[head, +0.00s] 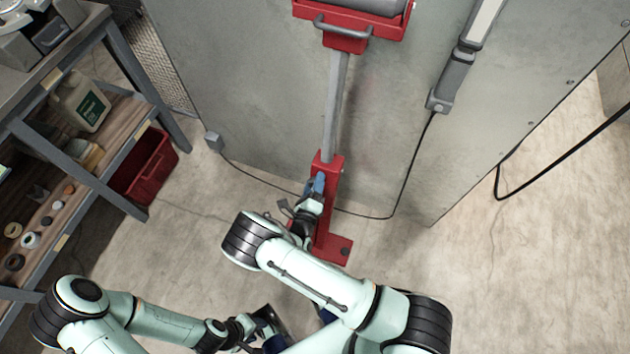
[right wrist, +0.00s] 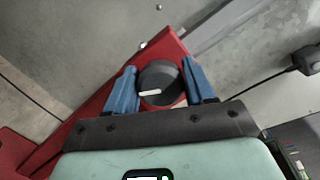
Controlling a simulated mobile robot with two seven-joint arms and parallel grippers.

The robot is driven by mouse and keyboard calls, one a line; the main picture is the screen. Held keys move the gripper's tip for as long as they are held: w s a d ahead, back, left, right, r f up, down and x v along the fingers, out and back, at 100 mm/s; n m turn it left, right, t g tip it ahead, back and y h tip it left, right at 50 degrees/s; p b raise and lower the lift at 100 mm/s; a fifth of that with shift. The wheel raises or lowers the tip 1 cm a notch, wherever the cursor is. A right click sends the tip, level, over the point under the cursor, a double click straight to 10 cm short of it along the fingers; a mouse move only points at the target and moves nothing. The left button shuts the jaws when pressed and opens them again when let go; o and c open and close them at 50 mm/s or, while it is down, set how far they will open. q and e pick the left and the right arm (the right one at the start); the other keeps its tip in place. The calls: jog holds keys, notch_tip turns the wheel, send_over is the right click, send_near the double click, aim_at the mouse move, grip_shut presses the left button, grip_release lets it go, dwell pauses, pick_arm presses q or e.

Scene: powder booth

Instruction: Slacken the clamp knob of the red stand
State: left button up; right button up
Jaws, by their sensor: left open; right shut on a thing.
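The red stand (head: 329,225) stands on the floor against a grey metal panel, with a grey post (head: 336,105) rising from its sleeve. Its clamp knob (right wrist: 160,78) is round and black with a white pointer line, and shows in the right wrist view on the red sleeve. My right gripper (right wrist: 162,86) is shut on the knob, one blue finger on each side. In the head view my right gripper (head: 317,184) is at the sleeve and hides the knob. My left gripper (head: 268,330) is open, low in the head view, away from the stand; its fingers are partly hidden.
A red bracket (head: 345,40) with a grey handle carries a grey cylinder on top of the post. A black cable (head: 393,200) runs along the panel's foot. At left are a shelf rack (head: 110,180) and a red bin (head: 146,168).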

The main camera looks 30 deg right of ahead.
jog(key=n+p, duration=0.2)
jog(key=n, duration=0.2)
jog(key=shift+a+r+y, duration=0.1)
jog(key=shift+y, duration=0.3)
jog(key=shift+n+p, duration=0.95)
jog(key=shift+n, duration=1.25)
jog(key=o, duration=1)
jog(key=shift+f, duration=0.2)
jog(key=shift+c, duration=0.2)
jog(key=v, duration=1.3)
jog(key=shift+a+r, duration=0.15)
jog(key=shift+r, duration=0.25)
